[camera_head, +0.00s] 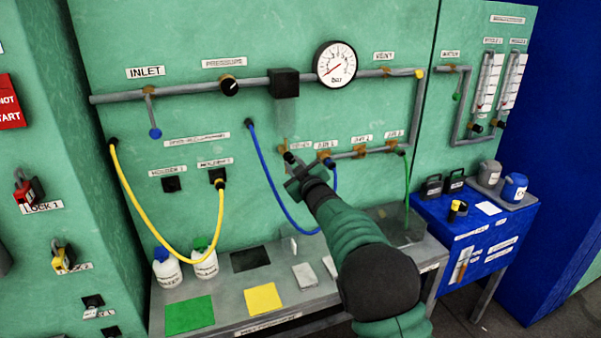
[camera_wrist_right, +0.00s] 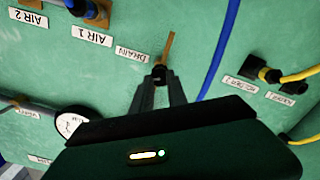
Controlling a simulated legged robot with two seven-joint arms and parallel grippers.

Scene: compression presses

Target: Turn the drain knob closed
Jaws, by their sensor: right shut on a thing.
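The drain knob (camera_head: 288,157) is a small dark knob on the green panel, with a short brass-coloured piece beside it, left of the air valves. In the right wrist view, which is turned upside down, the knob (camera_wrist_right: 159,72) sits next to the DRAIN label (camera_wrist_right: 132,55). My right gripper (camera_head: 293,168) reaches up to it from below right. Its two dark fingers (camera_wrist_right: 159,84) are shut on the knob, which shows between their tips. The gripper partly hides the knob in the head view. My left gripper is in neither view.
A blue hose (camera_head: 262,170) hangs close to the left of the drain. The air valves (camera_head: 361,151) sit on a pipe to the right. A yellow hose (camera_head: 137,212) loops further left. Below is a grey bench (camera_head: 232,309) with bottles and coloured plates.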

